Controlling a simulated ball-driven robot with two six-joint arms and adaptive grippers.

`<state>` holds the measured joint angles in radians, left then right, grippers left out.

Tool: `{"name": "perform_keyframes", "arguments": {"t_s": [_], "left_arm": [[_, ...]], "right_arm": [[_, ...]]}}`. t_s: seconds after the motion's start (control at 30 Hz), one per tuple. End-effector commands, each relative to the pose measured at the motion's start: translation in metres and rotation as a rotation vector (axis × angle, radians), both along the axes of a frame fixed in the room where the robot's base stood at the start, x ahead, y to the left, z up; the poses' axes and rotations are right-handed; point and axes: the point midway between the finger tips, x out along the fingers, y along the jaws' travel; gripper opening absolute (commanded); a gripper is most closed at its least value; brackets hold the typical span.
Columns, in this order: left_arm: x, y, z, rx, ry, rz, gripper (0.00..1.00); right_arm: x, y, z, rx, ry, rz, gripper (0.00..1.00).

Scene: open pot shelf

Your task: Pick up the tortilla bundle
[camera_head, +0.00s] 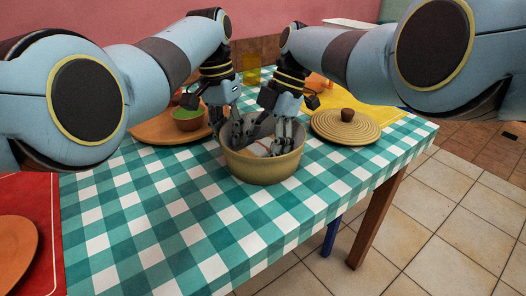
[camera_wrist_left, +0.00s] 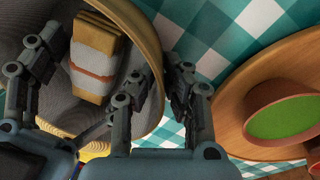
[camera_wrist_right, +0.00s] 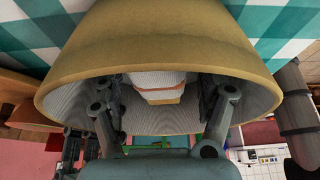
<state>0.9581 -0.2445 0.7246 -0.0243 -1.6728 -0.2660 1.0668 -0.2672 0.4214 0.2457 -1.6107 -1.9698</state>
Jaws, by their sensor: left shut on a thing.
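The tortilla bundle (camera_wrist_left: 95,60), a tan stack with a white wrap and an orange-brown band, lies inside the deep yellow-tan pot (camera_head: 263,170). In the right wrist view the bundle (camera_wrist_right: 160,88) shows between the fingers. My left gripper (camera_head: 229,132) is shut on the pot's wall, one finger inside and one outside, as the left wrist view shows. My right gripper (camera_head: 279,138) reaches down into the pot. Its fingers (camera_wrist_right: 162,105) are apart on either side of the bundle; whether they touch it I cannot tell.
A round lid with a dark knob (camera_head: 346,127) lies right of the pot on the checked cloth (camera_head: 185,205). A wooden board (camera_head: 152,128) with a bowl of green food (camera_head: 187,118) stands at left.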

Motion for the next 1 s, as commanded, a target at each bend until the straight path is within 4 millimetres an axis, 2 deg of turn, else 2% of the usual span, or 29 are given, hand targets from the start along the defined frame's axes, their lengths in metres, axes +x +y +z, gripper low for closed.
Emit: {"name": "perform_keyframes", "arguments": {"t_s": [0.07,0.43,0.8,1.0], "left_arm": [[0.000,-0.001,0.000,-0.001,0.000,-0.001,0.00],[-0.001,-0.002,0.000,-0.003,0.002,-0.003,0.00],[-0.001,-0.003,0.000,-0.007,0.003,-0.004,0.00],[-0.001,-0.002,0.000,-0.004,0.001,-0.003,0.00]], "right_arm": [[0.000,0.000,-0.001,0.002,-0.003,0.000,0.57],[0.000,0.001,-0.003,0.002,-0.003,-0.001,0.08],[-0.001,0.002,0.001,0.004,-0.002,0.000,0.08],[0.001,0.002,0.035,0.005,-0.007,-0.001,0.08]]}}
